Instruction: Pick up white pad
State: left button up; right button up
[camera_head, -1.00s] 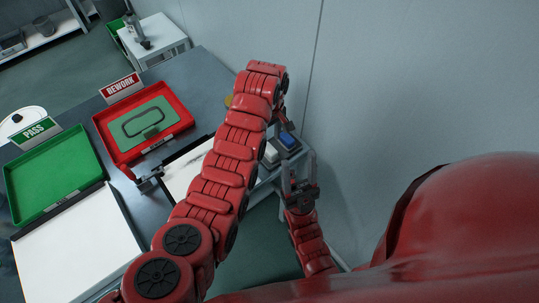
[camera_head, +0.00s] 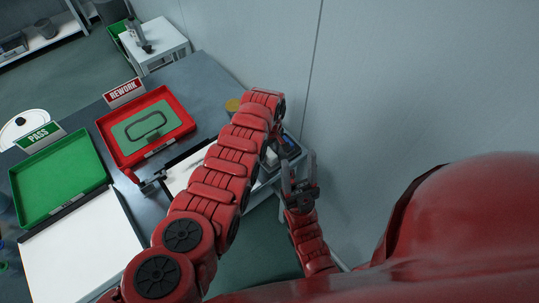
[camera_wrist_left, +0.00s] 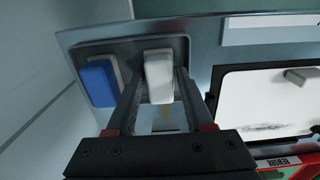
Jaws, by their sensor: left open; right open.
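The white pad (camera_wrist_left: 159,75) lies in a grey tray (camera_wrist_left: 183,46), beside a blue pad (camera_wrist_left: 98,83). In the left wrist view my left gripper (camera_wrist_left: 160,86) is open, with one finger on each side of the white pad's near end. I cannot tell whether the fingers touch it. In the head view the white pad (camera_head: 271,159) is partly hidden by my left arm, and the blue pad (camera_head: 291,143) shows beside it. My right gripper (camera_head: 299,178) is open and empty, close to the tray's right side.
A framed white panel (camera_wrist_left: 265,100) lies right of the tray in the wrist view. The red REWORK tray (camera_head: 184,123), green PASS tray (camera_head: 58,178) and a white board (camera_head: 80,245) are on the left. A plain wall (camera_head: 420,80) stands to the right.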

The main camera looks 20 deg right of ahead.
aim_at(269, 152)
pick_arm(q)
grip_shut()
jog(key=shift+r, duration=0.15)
jog(key=shift+r+p, duration=0.6)
notch_tip(269, 152, up, 4)
jog(key=p, duration=0.3)
jog(key=shift+f, duration=0.2)
jog(key=s+p, duration=0.1)
jog(key=p, duration=0.2)
jog(key=s+a+p, duration=0.1)
jog(key=s+p, duration=0.1)
jog(key=p, duration=0.1)
jog(key=s+a+p, duration=0.1)
jog(key=s+p, duration=0.1)
jog(key=p, duration=0.2)
jog(key=shift+a+r, duration=0.2)
jog(key=s+p, duration=0.1)
jog(key=s+a+f, duration=0.1)
jog(key=s, duration=0.1)
jog(key=shift+a+p, duration=0.2)
jog(key=shift+p, duration=0.15)
jog(key=s+a, duration=0.3)
jog(key=s, duration=0.3)
jog(key=shift+s+r, duration=0.15)
jog(key=shift+r, duration=0.2)
